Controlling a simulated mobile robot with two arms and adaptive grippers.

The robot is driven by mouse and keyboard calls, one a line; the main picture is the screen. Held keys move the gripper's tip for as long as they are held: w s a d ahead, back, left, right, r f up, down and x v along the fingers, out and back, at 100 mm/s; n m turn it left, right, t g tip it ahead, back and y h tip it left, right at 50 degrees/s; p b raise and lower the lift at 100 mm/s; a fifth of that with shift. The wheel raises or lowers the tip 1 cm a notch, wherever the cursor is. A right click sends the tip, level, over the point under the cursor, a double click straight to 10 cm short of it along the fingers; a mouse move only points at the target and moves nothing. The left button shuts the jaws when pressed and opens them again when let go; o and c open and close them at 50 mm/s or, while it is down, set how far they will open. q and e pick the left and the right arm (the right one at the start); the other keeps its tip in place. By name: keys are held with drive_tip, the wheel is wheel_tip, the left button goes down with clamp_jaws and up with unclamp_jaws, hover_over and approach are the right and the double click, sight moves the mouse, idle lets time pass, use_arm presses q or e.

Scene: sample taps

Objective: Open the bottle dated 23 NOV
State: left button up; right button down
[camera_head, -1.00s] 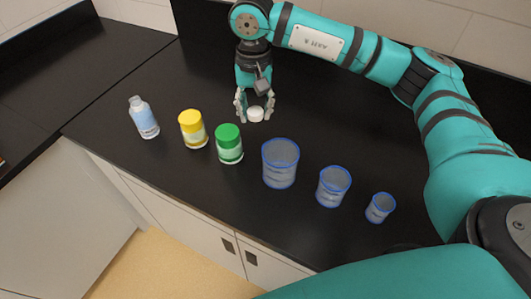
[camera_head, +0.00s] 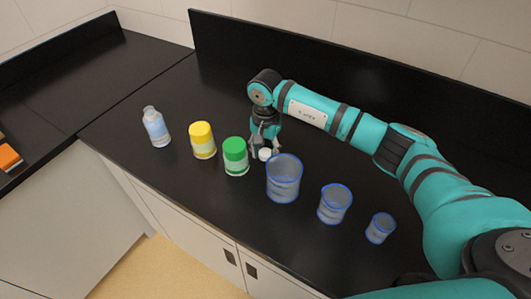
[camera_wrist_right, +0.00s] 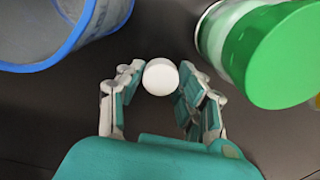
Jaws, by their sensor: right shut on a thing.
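A slim pale-blue bottle (camera_head: 157,128), a yellow-lidded bottle (camera_head: 202,140) and a green-lidded bottle (camera_head: 236,157) stand in a row on the black counter. No date is readable on their labels. My right gripper (camera_head: 264,149) is shut on a small round white cap-like piece (camera_head: 265,155). In the right wrist view, the white piece (camera_wrist_right: 161,76) sits between the fingertips, with the green-lidded bottle (camera_wrist_right: 270,50) at upper right and the large beaker (camera_wrist_right: 62,30) at upper left. The gripper is behind the gap between those two. My left gripper is not in view.
The large blue-rimmed beaker (camera_head: 284,182), a medium beaker (camera_head: 334,206) and a small beaker (camera_head: 380,229) stand to the right of the bottles. An orange object (camera_head: 9,158) lies at the far left. The counter behind the bottles is clear.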

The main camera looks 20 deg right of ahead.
sight(266, 154)
drive_tip(key=shift+f, duration=0.95)
drive_tip(key=shift+f, duration=0.15)
drive_tip(key=shift+f, duration=0.2)
drive_tip(key=shift+s+f+b, duration=0.3)
drive_tip(key=shift+f+b, duration=0.1)
drive_tip(key=shift+b, duration=0.3)
drive_tip(key=c, duration=1.1)
unclamp_jaws()
drive_tip(key=shift+s, duration=0.1)
drive_tip(key=shift+o, duration=1.2)
drive_tip(key=shift+f, duration=0.1)
